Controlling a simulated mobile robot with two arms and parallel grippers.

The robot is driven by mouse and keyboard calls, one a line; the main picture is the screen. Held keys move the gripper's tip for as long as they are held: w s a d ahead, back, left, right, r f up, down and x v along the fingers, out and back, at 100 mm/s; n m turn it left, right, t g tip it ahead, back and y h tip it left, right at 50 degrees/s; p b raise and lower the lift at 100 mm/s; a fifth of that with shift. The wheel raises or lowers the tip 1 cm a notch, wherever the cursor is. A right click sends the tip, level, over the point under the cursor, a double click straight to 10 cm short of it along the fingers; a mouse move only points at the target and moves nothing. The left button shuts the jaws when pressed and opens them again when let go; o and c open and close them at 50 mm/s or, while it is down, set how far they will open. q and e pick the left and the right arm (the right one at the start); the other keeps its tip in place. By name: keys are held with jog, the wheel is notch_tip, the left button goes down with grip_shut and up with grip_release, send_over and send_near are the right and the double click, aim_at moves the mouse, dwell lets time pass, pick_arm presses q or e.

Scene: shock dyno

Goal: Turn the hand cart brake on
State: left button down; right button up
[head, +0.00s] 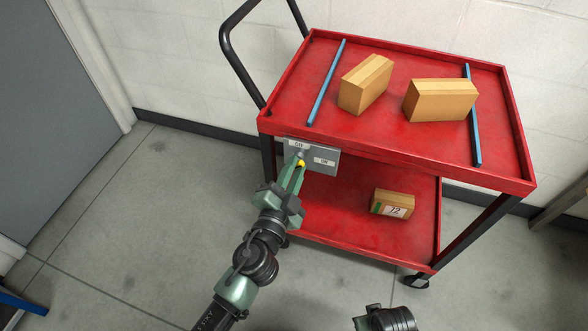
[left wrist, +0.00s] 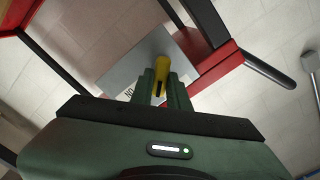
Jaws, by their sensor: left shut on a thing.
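The red hand cart (head: 400,152) stands against the wall with its black push handle at the left. A grey brake plate (head: 325,158) with white labels hangs below the top tray's left front corner. The upper label appears to read OFF and the right one ON. A yellow brake lever knob (head: 301,163) shows at the plate's left, below the upper label. My left gripper (head: 298,170) is shut on this knob. In the left wrist view the yellow knob (left wrist: 161,68) sits between both fingers. My right gripper (head: 368,318) shows only partly at the bottom edge, its fingers unclear.
Two cardboard boxes (head: 365,84) (head: 440,100) and two blue bars (head: 327,82) (head: 473,115) lie on the top tray. A smaller box (head: 393,204) marked 12 is on the lower shelf. The floor (head: 130,240) left of the cart is clear.

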pick_arm(q)
jog(key=m, duration=0.6)
jog(key=shift+f, duration=0.15)
jog(key=shift+m, duration=1.1)
jog(key=shift+f, duration=0.1)
jog(key=c, duration=1.4)
grip_release()
jog(key=shift+o, duration=0.2)
